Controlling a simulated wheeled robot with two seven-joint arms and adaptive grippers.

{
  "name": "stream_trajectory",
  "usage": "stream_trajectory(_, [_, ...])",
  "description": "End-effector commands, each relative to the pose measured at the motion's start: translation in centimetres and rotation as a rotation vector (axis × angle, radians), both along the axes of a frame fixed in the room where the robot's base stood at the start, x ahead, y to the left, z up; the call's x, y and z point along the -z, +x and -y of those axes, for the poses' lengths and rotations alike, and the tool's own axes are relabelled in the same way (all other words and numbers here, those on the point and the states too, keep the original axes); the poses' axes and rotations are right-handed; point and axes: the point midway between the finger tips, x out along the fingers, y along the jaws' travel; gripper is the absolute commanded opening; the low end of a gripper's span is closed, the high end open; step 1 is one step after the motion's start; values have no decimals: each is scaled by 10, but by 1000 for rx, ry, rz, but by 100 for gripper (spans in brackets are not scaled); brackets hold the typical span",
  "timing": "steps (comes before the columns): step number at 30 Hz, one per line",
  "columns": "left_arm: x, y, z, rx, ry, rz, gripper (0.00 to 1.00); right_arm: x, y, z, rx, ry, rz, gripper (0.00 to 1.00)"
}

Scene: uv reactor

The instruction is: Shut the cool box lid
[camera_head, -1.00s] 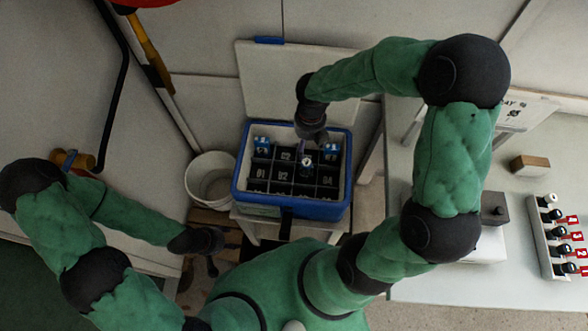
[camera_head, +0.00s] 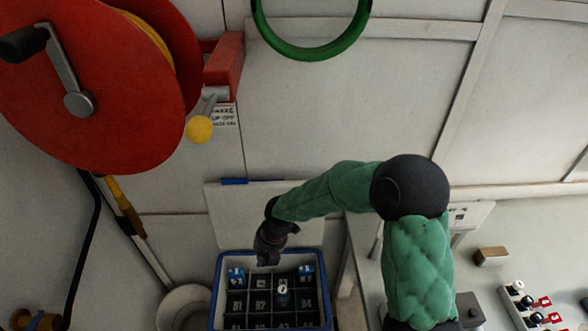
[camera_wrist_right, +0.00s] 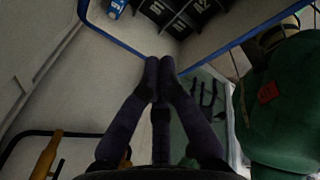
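The cool box (camera_head: 326,290) has a blue rim and a white inside with dark, labelled compartments; its front is cut off by the bottom edge of the head view. Its pale lid (camera_head: 232,210), with a blue catch on the top edge, stands open and upright behind the box. My right gripper (camera_head: 266,261) is over the box's back edge, in front of the lid. In the right wrist view my right gripper (camera_wrist_right: 160,62) has its fingertips together with nothing seen between them, over the box rim (camera_wrist_right: 130,45). My left gripper is out of view.
Blue-and-white bottles (camera_head: 236,276) stand in some compartments. A white bucket (camera_head: 180,302) is left of the box. A bench (camera_head: 470,275) with a wooden block (camera_head: 491,256) is on the right. A red hose reel (camera_head: 100,90) hangs at upper left.

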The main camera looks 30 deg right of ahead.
Motion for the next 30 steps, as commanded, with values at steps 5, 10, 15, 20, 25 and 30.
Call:
stream_trajectory(5, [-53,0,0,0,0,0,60,-61,36,-8,419,182,45,0])
stream_trajectory(10, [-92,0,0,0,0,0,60,-108,71,5,837,338,75,0])
stream_trajectory(15, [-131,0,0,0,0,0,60,-152,97,36,1263,475,99,0])
stream_trajectory(20, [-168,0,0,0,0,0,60,-187,108,76,1673,582,118,0])
stream_trajectory(25, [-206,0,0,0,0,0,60,-217,103,122,2106,667,142,0])
stream_trajectory(30, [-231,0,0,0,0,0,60,-233,86,155,2439,707,167,0])
